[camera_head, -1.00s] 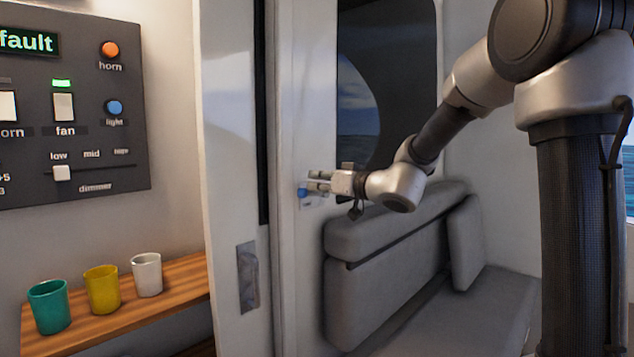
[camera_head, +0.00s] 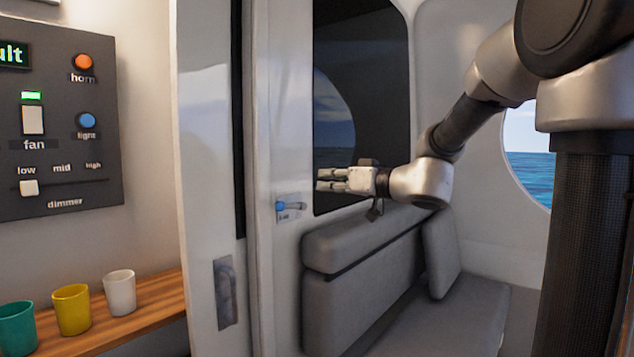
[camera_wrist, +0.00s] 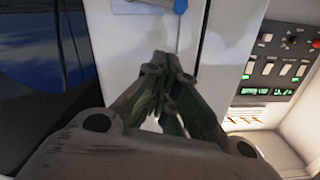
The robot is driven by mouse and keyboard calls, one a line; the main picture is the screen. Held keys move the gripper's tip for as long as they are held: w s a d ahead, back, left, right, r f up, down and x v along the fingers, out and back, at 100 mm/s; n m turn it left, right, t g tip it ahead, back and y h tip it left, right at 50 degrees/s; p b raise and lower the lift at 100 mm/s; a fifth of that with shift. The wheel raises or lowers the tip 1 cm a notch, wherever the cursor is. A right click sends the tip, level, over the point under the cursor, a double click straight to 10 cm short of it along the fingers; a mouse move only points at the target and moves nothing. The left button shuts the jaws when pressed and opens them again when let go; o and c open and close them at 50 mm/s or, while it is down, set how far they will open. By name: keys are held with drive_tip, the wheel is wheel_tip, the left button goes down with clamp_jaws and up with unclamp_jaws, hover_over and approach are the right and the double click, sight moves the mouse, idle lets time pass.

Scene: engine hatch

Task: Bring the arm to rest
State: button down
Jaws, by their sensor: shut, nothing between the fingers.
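My gripper (camera_head: 322,180) is shut and empty in the head view. It points left, in front of the dark window in the door and above the grey seat back. A small blue-tipped handle (camera_head: 284,206) on the white door is left of and a little below the fingertips, with a clear gap between them in the picture. My arm reaches in from the upper right. In the wrist view, my closed fingers (camera_wrist: 160,62) are in the middle, and part of the blue handle (camera_wrist: 180,6) shows at the top edge.
A grey bench (camera_head: 365,270) stands below my gripper. A dark control panel (camera_head: 60,120) is on the left wall. Teal (camera_head: 17,328), yellow (camera_head: 72,309) and white (camera_head: 120,292) cups stand on a wooden shelf (camera_head: 150,312). A recessed pull (camera_head: 225,292) is on the white panel edge.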

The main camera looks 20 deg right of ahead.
drive_tip(key=shift+s+d, duration=0.1)
idle(0.3)
drive_tip(key=s+d+f+m+g+h, duration=0.25)
drive_tip(key=s+f+m+g, duration=0.45)
drive_tip(key=s+f, duration=0.75)
drive_tip(key=s+d+f+n+g+h, duration=0.1)
drive_tip(key=s+d+n+g+h, duration=0.1)
drive_tip(key=s+d+h, duration=0.6)
drive_tip(key=s+d, duration=0.3)
drive_tip(key=s, duration=0.4)
drive_tip(key=shift+s+d+f+n, duration=0.2)
drive_tip(key=shift+s+d+n, duration=0.05)
drive_tip(key=shift+s+n, duration=0.05)
